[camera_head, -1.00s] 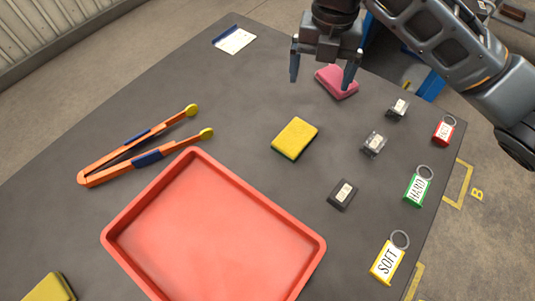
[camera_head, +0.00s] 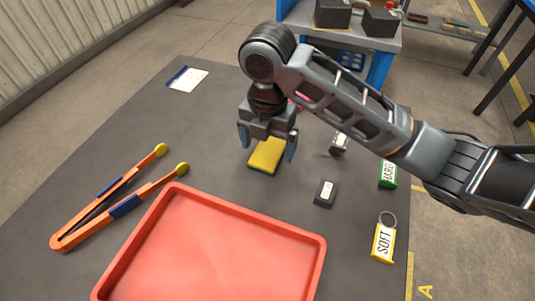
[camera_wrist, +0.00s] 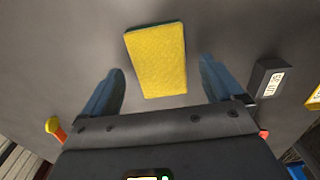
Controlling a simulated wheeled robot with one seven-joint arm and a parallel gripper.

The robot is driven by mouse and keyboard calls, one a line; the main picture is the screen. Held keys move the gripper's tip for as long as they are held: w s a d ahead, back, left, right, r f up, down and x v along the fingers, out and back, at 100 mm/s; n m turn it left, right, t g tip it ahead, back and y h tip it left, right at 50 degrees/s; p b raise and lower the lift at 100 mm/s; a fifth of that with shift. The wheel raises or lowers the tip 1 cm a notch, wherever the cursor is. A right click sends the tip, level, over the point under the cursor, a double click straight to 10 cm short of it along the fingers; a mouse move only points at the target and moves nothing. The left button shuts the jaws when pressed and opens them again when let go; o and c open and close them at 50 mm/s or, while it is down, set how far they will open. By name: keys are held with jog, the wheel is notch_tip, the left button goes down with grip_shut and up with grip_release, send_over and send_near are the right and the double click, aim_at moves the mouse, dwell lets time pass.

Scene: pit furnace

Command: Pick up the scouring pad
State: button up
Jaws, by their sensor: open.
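The scouring pad (camera_head: 266,157) is a yellow block with a thin green layer underneath. It lies flat on the dark table just behind the red tray. My gripper (camera_head: 267,146) is open and empty above it, with its fingers spread to the left and right of the pad in the head view. In the wrist view the pad (camera_wrist: 157,62) lies between and partly beyond the two blue fingers of the gripper (camera_wrist: 162,70). No contact between fingers and pad shows.
A red tray (camera_head: 315,270) stands in front. Orange tongs (camera_head: 92,217) lie at left, a white card (camera_head: 188,80) behind. Labelled tags (camera_head: 383,240) and small dark blocks (camera_head: 325,193) lie at right. A pink block (camera_head: 301,100) is mostly hidden behind my arm.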

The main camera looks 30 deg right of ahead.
jog(key=shift+f, duration=0.65)
jog(key=shift+c, duration=0.2)
jog(key=c, duration=1.1)
